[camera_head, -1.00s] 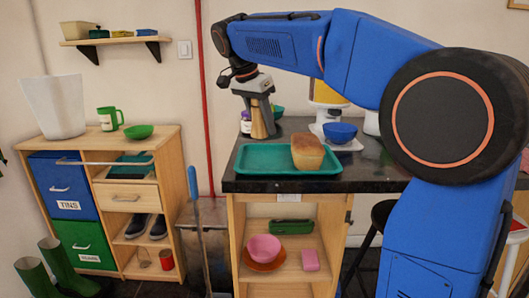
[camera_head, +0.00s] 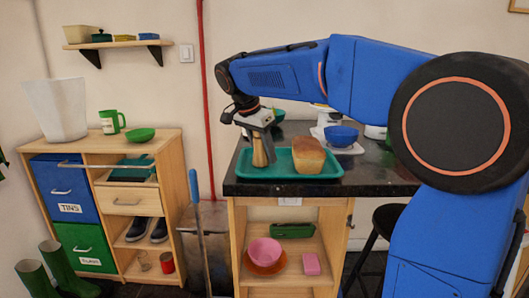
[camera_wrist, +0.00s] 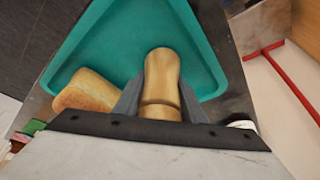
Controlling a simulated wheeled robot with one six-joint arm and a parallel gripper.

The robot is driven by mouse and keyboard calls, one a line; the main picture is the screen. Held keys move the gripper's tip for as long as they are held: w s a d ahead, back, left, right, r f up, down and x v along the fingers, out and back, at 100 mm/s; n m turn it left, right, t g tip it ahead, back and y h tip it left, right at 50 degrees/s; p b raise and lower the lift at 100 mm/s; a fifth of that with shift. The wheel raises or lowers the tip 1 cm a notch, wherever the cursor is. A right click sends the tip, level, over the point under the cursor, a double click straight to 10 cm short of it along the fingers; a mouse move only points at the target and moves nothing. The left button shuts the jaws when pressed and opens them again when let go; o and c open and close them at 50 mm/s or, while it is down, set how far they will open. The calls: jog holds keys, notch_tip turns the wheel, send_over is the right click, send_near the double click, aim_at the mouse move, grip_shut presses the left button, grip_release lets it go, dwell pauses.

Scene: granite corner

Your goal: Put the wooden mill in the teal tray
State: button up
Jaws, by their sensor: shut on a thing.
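The wooden mill (camera_head: 260,152) is upright between the fingers of my gripper (camera_head: 260,138). It is over the left part of the teal tray (camera_head: 279,174) on the dark counter. In the wrist view the mill (camera_wrist: 163,80) sits between the two grey fingers of my gripper (camera_wrist: 160,95), with the teal tray (camera_wrist: 125,45) behind it. My gripper is shut on the mill. I cannot tell whether the mill's base touches the tray floor.
A loaf of bread (camera_head: 308,155) lies in the right part of the tray, close beside the mill. A blue bowl (camera_head: 341,135) on a white plate stands behind to the right. The dark counter (camera_head: 375,172) has free room right of the tray.

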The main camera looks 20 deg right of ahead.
jog(key=shift+f, duration=0.1)
jog(key=o, duration=1.1)
jog(key=shift+o, duration=0.2)
jog(key=v, duration=1.2)
jog(key=shift+s, duration=0.15)
